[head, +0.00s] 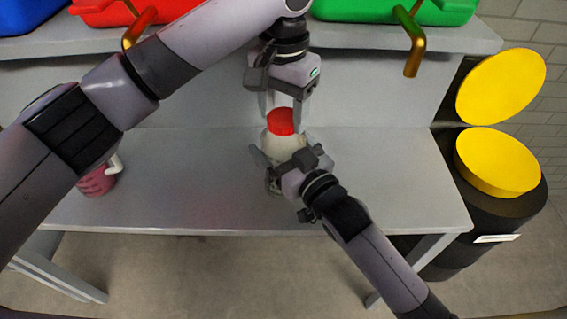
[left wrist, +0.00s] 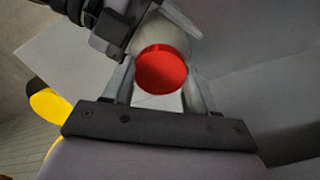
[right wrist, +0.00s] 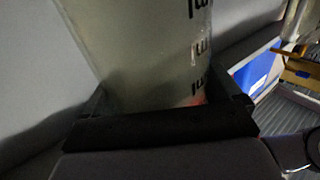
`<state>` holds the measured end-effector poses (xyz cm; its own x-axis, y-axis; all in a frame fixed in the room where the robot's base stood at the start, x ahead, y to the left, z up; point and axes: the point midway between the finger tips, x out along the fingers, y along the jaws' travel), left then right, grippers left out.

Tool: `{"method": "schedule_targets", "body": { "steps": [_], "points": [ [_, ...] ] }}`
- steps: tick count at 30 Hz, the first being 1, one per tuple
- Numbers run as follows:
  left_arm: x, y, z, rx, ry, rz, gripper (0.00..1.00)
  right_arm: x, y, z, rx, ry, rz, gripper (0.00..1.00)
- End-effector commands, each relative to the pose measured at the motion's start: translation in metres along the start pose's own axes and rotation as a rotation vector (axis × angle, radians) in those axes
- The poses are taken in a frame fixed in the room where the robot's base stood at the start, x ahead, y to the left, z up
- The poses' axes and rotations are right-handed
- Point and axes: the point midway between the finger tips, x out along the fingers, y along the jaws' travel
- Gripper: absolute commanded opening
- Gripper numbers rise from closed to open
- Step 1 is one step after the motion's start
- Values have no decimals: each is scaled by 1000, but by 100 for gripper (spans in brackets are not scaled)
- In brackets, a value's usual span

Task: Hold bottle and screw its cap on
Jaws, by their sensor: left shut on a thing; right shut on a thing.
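A pale, whitish bottle (head: 287,146) stands upright above the grey table, and dark markings show on its side in the right wrist view (right wrist: 150,60). My right gripper (head: 278,163) is shut around its body from the front. A red cap (head: 281,121) sits at the top of the bottle, in line with it. My left gripper (head: 284,108) comes down from above and is shut on the cap, one finger on each side, as the left wrist view also shows the cap (left wrist: 162,70). The threads are hidden, so I cannot tell how tightly the cap sits.
The grey table (head: 390,180) is clear to the right. A pink mug (head: 97,181) stands at the left, partly behind my left arm. A shelf (head: 340,37) with green (head: 380,10) and red bins is behind. Black bins with yellow lids (head: 497,160) stand at the right.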

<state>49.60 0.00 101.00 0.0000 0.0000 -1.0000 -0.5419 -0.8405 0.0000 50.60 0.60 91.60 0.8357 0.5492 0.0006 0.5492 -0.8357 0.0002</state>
Motion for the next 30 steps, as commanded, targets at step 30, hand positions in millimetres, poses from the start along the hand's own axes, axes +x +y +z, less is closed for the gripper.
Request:
{"method": "schedule_targets", "body": {
  "steps": [30],
  "points": [
    [1,1,1,1635,0,1,21,0,0,2,1,-4,1,6]
  ]
}}
